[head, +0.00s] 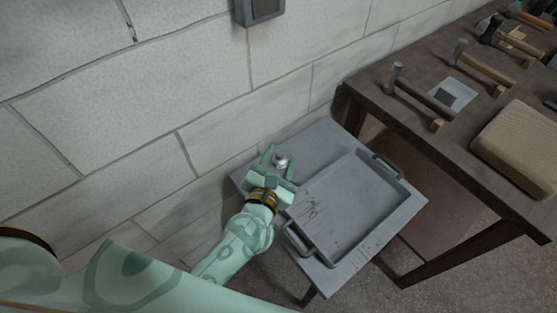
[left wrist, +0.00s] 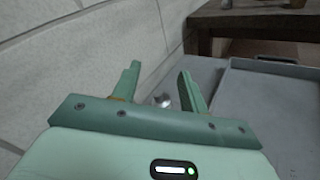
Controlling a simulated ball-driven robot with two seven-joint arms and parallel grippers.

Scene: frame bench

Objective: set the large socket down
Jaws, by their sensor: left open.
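The large socket (head: 281,161) is a small, shiny silver piece on the grey side table (head: 318,138), near its wall-side edge. It also shows in the left wrist view (left wrist: 162,101), between and beyond my fingers. My left gripper (head: 278,159) is open, with one finger on each side of the socket in the head view. I cannot tell whether either finger touches it. My right gripper is in neither view.
A grey tray (head: 391,200) with raised handles lies on the side table, right of the gripper. A dark wooden bench (head: 408,103) with several hammers and a tan block (head: 520,143) stands at the right. The block wall (head: 215,130) is close on the left.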

